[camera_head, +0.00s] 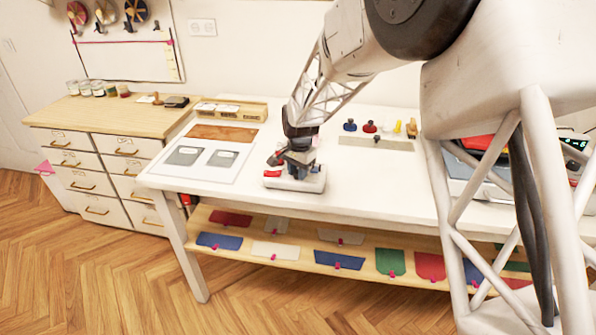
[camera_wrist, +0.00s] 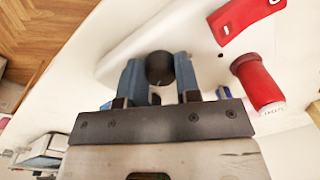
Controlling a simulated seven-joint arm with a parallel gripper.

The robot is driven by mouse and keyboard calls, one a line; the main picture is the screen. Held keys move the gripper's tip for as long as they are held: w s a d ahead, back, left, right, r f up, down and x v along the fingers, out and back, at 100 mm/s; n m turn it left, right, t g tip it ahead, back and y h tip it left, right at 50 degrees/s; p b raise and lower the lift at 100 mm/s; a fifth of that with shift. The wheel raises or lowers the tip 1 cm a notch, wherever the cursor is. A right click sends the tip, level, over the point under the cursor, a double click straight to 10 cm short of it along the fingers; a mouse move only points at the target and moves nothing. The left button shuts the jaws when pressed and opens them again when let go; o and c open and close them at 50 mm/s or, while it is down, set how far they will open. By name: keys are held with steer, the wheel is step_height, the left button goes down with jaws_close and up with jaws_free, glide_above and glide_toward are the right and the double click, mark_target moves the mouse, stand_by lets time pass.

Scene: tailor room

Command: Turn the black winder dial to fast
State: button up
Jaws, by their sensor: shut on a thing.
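The black winder dial (camera_wrist: 160,68) shows in the wrist view as a dark round knob between two blue fingers. It sits on the white winder base (camera_wrist: 113,62), which shows in the head view (camera_head: 312,182) near the table's front edge. My gripper (camera_wrist: 159,72) is shut on the dial, one finger on each side. In the head view my gripper (camera_head: 298,163) is above the base and hides the dial. No fast mark or pointer on the dial can be made out.
A red spool (camera_wrist: 258,82) and a red part (camera_wrist: 245,16) are close to the gripper's right in the wrist view. Several small items stand by a grey strip (camera_head: 372,142) behind right. A white board with grey patches (camera_head: 207,158) lies to the left. The table front is clear.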

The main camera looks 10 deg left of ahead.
stand_by(0.5)
steer(key=o, duration=0.9)
steer(key=shift+r, duration=0.15)
steer(key=shift+s+d+r, duration=0.1)
steer(key=shift+r, duration=3.75)
